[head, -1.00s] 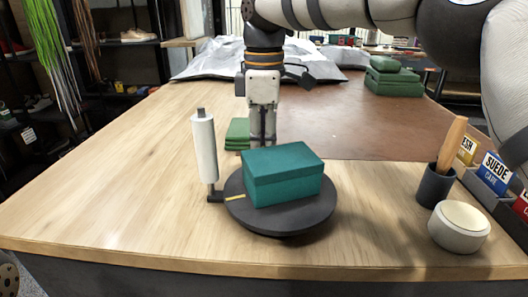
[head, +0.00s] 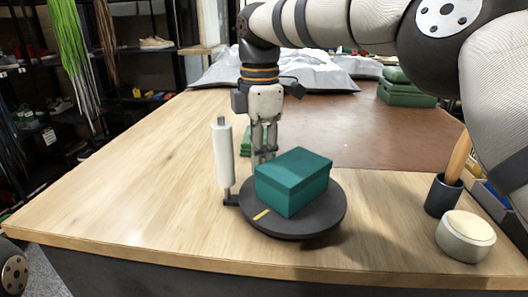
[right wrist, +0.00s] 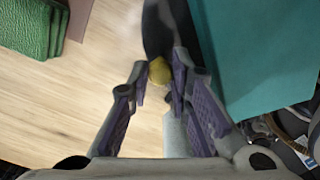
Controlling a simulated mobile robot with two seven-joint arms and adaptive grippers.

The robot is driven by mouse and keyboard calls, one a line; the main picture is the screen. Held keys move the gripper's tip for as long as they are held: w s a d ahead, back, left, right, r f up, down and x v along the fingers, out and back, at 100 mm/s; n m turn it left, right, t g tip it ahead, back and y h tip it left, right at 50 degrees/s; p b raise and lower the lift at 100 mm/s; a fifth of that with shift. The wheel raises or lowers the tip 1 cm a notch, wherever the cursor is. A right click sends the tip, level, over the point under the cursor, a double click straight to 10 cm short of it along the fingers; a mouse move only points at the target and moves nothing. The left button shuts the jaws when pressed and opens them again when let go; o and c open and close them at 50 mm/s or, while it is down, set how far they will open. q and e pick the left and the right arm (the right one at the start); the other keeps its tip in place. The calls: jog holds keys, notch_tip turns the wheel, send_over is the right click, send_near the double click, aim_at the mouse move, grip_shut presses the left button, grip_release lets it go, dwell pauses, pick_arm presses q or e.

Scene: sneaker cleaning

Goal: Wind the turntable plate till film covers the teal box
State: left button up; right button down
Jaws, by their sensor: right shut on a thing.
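The teal box (head: 293,180) sits on the dark round turntable plate (head: 325,217), which has a yellow mark (head: 262,214) at its front left. The box's visible faces are plain teal. A white film roll (head: 223,157) stands upright on a holder just left of the plate. My right gripper (head: 263,156) reaches down behind the box at the plate's far left edge. In the right wrist view its fingers (right wrist: 158,78) are shut on a yellowish knob (right wrist: 159,71) beside the dark plate and the teal box (right wrist: 265,50). My left gripper is not in view.
Green folded cloths (right wrist: 30,25) lie behind the plate, partly hidden by my right gripper. A dark cup (head: 443,196) with a wooden handle and a round cream-topped pot (head: 466,236) stand at right. The wooden table is clear at left.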

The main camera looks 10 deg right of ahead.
jog(key=shift+s+a+n, duration=0.3)
jog(key=shift+a+n, duration=0.15)
jog(key=shift+n, duration=0.25)
jog(key=shift+a, duration=0.1)
jog(key=c, duration=1.7)
grip_release()
notch_tip(320, 180, up, 8)
jog(key=shift+s+f, duration=0.1)
jog(key=shift+f, duration=0.15)
